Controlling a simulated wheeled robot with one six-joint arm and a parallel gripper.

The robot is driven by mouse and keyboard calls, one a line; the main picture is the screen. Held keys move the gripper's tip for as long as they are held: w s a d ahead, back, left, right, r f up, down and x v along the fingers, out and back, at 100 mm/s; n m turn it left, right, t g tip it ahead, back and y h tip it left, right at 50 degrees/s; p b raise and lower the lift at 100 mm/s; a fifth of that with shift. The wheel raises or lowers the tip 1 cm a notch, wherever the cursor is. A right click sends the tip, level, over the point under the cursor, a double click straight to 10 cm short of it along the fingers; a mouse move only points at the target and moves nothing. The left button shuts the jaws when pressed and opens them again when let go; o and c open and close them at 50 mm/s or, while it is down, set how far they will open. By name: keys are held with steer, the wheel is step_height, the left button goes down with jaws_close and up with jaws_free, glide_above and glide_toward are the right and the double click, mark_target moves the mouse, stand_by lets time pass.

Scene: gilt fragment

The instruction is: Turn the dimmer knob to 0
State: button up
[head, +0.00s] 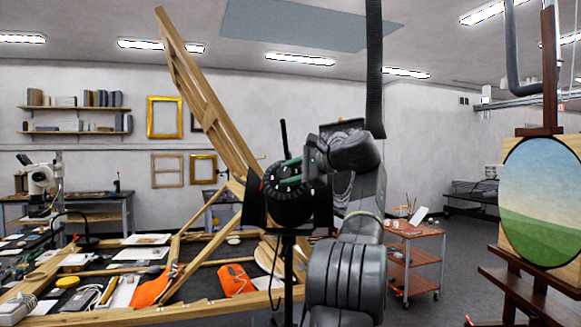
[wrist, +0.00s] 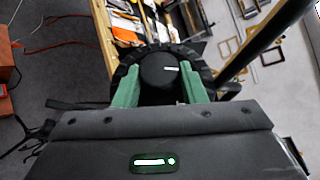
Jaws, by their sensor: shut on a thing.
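The dimmer knob (wrist: 158,72) is a dark round cap with a short white mark, seen in the wrist view. The mark lies on the right part of the cap and points roughly right. The knob sits on a dark ribbed round lamp housing (head: 295,205), held on a black stand in the head view. My gripper (wrist: 160,84) has a green finger on each side of the knob and is shut on it. In the head view my gripper (head: 290,168) is at the housing, and the knob face cannot be made out. No scale numbers are readable.
A wooden workbench (head: 130,318) with a leaning gilt-workshop frame, orange cloths and tools lies left of the lamp. A red trolley (head: 412,233) stands to the right behind my arm. An easel with an oval painting (head: 543,200) stands far right. Grey floor between is clear.

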steer(key=shift+f, duration=0.1)
stand_by(0.3)
steer(key=o, duration=1)
steer(key=shift+d, duration=0.1)
steer(key=v, duration=1.3)
steer(key=shift+s+d+r, duration=0.15)
steer(key=shift+d+r, duration=0.05)
steer(key=shift+r, duration=0.05)
steer(key=shift+a, duration=0.1)
steer(key=x, duration=1.3)
steer(key=shift+w+a+f, duration=0.2)
steer(key=shift+a, duration=0.05)
